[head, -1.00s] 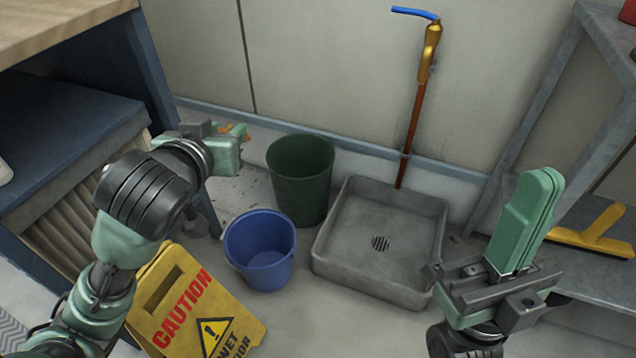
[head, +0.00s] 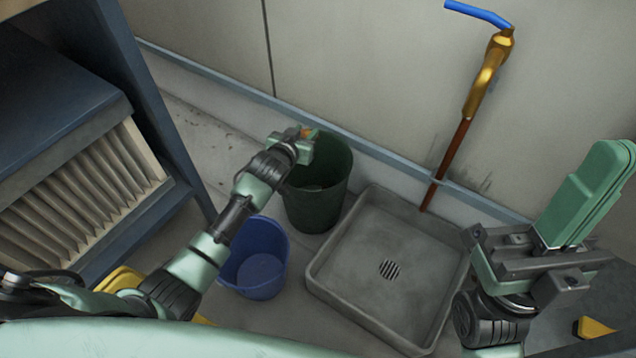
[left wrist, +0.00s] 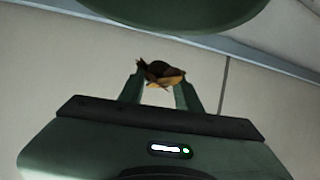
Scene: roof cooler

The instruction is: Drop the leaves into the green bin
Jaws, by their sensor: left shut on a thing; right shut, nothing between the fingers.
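The green bin (head: 318,208) stands upright on the floor against the wall, its open top showing. My left gripper (head: 306,139) is at the bin's upper left rim in the head view and covers part of it. It is shut on a small clump of brown and orange leaves (head: 307,131). In the left wrist view the leaves (left wrist: 161,74) sit between the fingertips, and the bin's dark green side (left wrist: 185,14) curves across the top, apart from them. My right gripper (head: 612,155) is shut and empty, raised at the right.
A blue bucket (head: 258,262) stands beside the bin, under my left forearm. A grey floor basin (head: 360,255) with a drain is to the right. A tap on a copper pipe (head: 447,165) rises behind it. A blue shelf frame (head: 165,125) is at the left.

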